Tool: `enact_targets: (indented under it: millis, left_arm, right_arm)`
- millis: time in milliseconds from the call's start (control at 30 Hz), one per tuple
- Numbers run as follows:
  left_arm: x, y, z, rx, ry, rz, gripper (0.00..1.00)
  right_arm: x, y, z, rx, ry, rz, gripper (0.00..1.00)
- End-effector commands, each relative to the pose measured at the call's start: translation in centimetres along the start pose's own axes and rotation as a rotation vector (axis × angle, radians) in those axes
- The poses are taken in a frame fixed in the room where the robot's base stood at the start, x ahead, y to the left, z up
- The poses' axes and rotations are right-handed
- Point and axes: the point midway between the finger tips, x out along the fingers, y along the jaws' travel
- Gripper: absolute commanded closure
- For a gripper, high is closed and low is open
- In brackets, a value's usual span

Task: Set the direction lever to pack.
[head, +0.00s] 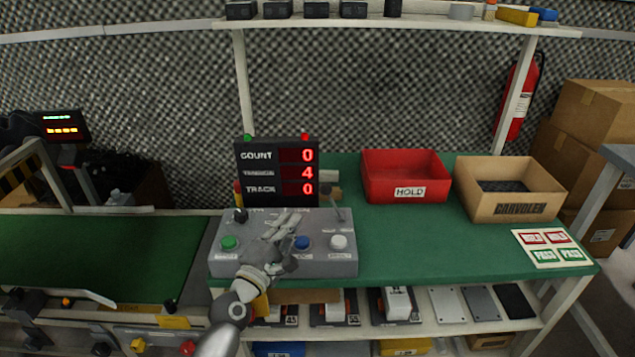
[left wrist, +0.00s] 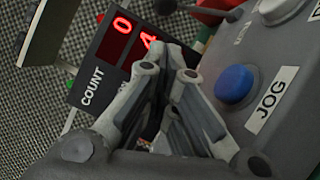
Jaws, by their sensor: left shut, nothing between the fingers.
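The grey control panel (head: 345,263) sits at the left end of the green-topped bench. It carries a dark knob or lever (head: 240,215) at its back left and a thin lever (head: 338,208) at its back right. The labels beside them are too small to read, so I cannot tell which is the direction lever. My left gripper (head: 288,223) is over the middle of the panel, shut and empty. In the left wrist view its fingers (left wrist: 170,72) are together, beside the blue JOG button (left wrist: 236,83). My right gripper is out of view.
The panel also has a green button (head: 229,242) and a white button (head: 339,241). A display (head: 277,172) reading 0, 4, 0 stands behind it. A red HOLD bin (head: 404,192) and a cardboard box (head: 513,208) stand to the right. The green conveyor (head: 100,250) lies left.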

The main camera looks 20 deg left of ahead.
Motion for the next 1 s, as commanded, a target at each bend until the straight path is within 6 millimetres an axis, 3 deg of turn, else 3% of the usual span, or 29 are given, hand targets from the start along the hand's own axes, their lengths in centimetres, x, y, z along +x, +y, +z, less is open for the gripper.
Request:
enact_targets:
  millis: [567,1000]
  left_arm:
    - [0.4,0.0,0.0,0.002,0.0,0.0,1.0]
    - [6.7,-0.1,0.0,0.002,0.0,0.0,1.0]
  right_arm:
    - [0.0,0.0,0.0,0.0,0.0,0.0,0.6]
    - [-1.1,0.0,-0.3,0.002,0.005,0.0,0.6]
